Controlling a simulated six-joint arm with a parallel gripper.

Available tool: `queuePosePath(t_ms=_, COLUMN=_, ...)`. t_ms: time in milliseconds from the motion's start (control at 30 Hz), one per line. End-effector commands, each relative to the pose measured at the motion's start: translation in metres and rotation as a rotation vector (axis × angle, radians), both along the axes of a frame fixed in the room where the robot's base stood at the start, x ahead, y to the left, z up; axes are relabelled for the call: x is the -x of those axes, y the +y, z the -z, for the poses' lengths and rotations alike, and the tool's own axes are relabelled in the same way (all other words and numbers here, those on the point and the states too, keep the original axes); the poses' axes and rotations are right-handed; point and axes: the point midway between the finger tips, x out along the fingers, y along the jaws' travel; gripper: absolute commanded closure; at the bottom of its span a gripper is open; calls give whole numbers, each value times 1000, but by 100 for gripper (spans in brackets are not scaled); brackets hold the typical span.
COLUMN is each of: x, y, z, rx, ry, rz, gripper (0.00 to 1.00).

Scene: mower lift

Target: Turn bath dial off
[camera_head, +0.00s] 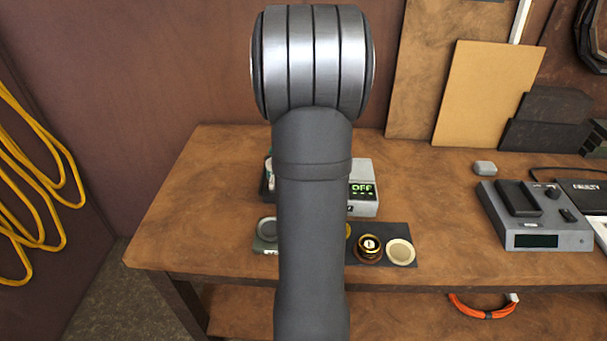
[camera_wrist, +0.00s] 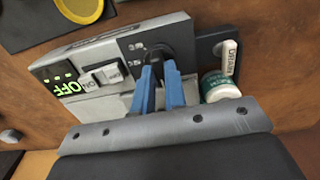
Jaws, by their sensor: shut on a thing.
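My gripper (camera_wrist: 162,68) has blue fingers that are shut on the dial. The fingers hide much of the dial, so its pointer cannot be read. In the head view, my arm covers the middle of the bath (camera_head: 363,167) and hides the dial and my gripper. The display (camera_head: 362,190) shows OFF there too.
A small jar with a teal label (camera_wrist: 219,87) stands close beside the dial on a dark tray (camera_wrist: 208,50). A dark mat (camera_head: 402,231) with round parts lies in front of the bath. A grey instrument (camera_head: 545,232) is at the right. The table between is clear.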

Motion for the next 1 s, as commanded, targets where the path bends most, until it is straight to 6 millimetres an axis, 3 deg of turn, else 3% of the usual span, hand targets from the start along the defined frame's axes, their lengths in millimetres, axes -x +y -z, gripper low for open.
queuePosePath(t_ms=333, x=0, y=0, z=0, rx=0, ry=0, rz=-3, gripper=100)
queuePosePath(t_ms=367, x=0, y=0, z=0, rx=0, ry=0, rz=-3, gripper=82)
queuePosePath(t_ms=433, x=0, y=0, z=0, rx=0, ry=0, rz=-3, gripper=69)
queuePosePath(t_ms=467, x=0, y=0, z=0, rx=0, ry=0, rz=-3, gripper=66)
queuePosePath(t_ms=767, x=0, y=0, z=-2, rx=0, ry=-1, rz=-2, gripper=66)
queuePosePath(t_ms=867, x=0, y=0, z=-10, rx=0, ry=-1, rz=-2, gripper=66)
queuePosePath(t_ms=1000, x=-1, y=0, z=-35, rx=0, ry=-5, rz=-2, gripper=66)
